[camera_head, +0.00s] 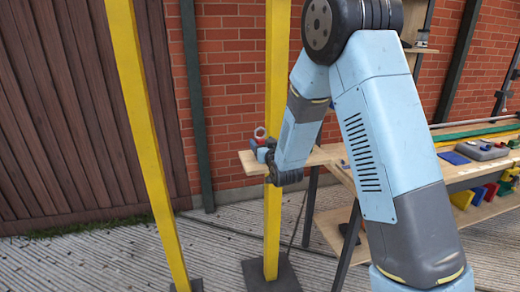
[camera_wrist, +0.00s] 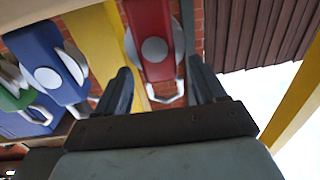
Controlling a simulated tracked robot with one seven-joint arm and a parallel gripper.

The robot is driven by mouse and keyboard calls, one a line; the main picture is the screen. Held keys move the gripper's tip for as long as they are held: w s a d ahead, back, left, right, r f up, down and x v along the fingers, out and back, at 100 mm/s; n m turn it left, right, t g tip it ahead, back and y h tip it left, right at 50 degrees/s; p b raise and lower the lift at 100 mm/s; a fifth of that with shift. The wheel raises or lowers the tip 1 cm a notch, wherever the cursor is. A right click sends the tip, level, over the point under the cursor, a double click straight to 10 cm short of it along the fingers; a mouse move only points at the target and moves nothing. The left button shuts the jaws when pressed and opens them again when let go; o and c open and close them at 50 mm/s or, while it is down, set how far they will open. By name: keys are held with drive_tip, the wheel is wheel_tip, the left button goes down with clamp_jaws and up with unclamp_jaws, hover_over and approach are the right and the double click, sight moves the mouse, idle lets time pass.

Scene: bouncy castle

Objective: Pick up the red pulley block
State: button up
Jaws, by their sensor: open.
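The red pulley block (camera_wrist: 148,22) shows in the wrist view, with a pale round disc on its face and a metal hook or loop at its lower end. My gripper (camera_wrist: 159,70) is open, its two dark fingers either side of the block's lower part; I cannot tell whether they touch it. Nothing is gripped. In the head view my gripper is small and partly hidden by my wrist, at the end of a wooden shelf (camera_head: 249,163).
A blue pulley block (camera_wrist: 42,58) sits close left of the red one in the wrist view, with a green one (camera_wrist: 12,97) farther left. Yellow posts (camera_head: 150,150) (camera_head: 273,225) stand near my arm. A bench with coloured parts (camera_head: 478,150) is at right.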

drive_tip(key=shift+x, duration=1.35)
drive_tip(key=shift+a, duration=0.1)
drive_tip(key=c, duration=1.2)
